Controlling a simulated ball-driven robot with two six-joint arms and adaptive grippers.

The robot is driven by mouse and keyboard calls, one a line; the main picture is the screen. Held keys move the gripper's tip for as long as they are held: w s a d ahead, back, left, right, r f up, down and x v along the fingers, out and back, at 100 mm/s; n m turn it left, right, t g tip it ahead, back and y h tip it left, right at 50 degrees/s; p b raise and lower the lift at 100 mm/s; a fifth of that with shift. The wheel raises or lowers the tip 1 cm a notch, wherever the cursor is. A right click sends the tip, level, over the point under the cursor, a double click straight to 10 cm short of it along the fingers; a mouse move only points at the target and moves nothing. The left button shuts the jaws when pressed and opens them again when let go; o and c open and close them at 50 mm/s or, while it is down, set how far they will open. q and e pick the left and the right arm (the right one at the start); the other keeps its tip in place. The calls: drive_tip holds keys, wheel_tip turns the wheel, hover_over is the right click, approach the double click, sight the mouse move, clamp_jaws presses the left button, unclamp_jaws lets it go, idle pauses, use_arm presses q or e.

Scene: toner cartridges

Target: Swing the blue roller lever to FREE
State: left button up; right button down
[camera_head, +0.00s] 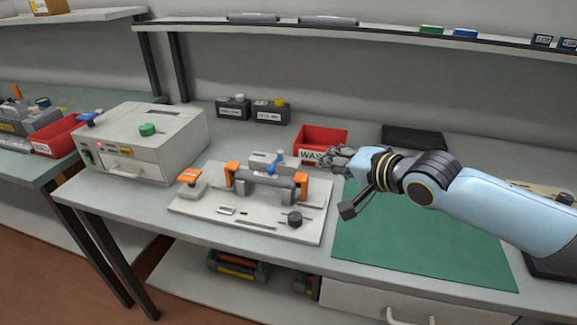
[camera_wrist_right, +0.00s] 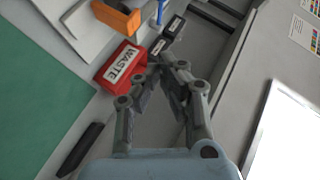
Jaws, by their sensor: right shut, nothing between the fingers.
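A blue lever (camera_head: 273,164) stands on the grey block behind the dark roller or cartridge (camera_head: 265,183), which lies between two orange-topped holders on the light fixture plate (camera_head: 185,208). A thin blue piece (camera_wrist_right: 161,12) at the top of the right wrist view is probably this lever. My right gripper (camera_head: 333,156) is shut and empty, in the air right of the lever and apart from it, near the red WASTE bin. Its fingers also show in the right wrist view (camera_wrist_right: 163,68). I cannot read any FREE mark. My left gripper is not in view.
The red WASTE bin (camera_head: 322,139) stands behind the plate. Two dark labelled boxes (camera_head: 270,112) stand at the back. A grey machine (camera_head: 150,145) with a green knob is left. A green mat (camera_head: 415,240) lies clear at right, below my right arm.

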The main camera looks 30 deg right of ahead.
drive_tip(key=b, duration=0.3)
approach(276, 163)
drive_tip(key=w+d, duration=0.2)
drive_tip(key=w, duration=0.1)
drive_tip(key=shift+w+d+f, duration=0.1)
drive_tip(key=shift+d+f, duration=0.1)
drive_tip(key=shift+f, duration=0.05)
drive_tip(key=shift+w+a+f, duration=0.2)
drive_tip(key=shift+a+f, duration=0.05)
drive_tip(key=shift+a, duration=0.15)
drive_tip(key=shift+w+a+f, duration=0.25)
drive_tip(key=shift+a+f, duration=0.05)
drive_tip(key=shift+a, duration=0.15)
drive_tip(key=shift+w+a+f, duration=0.3)
drive_tip(key=shift+a, duration=0.1)
drive_tip(key=shift+a, duration=0.1)
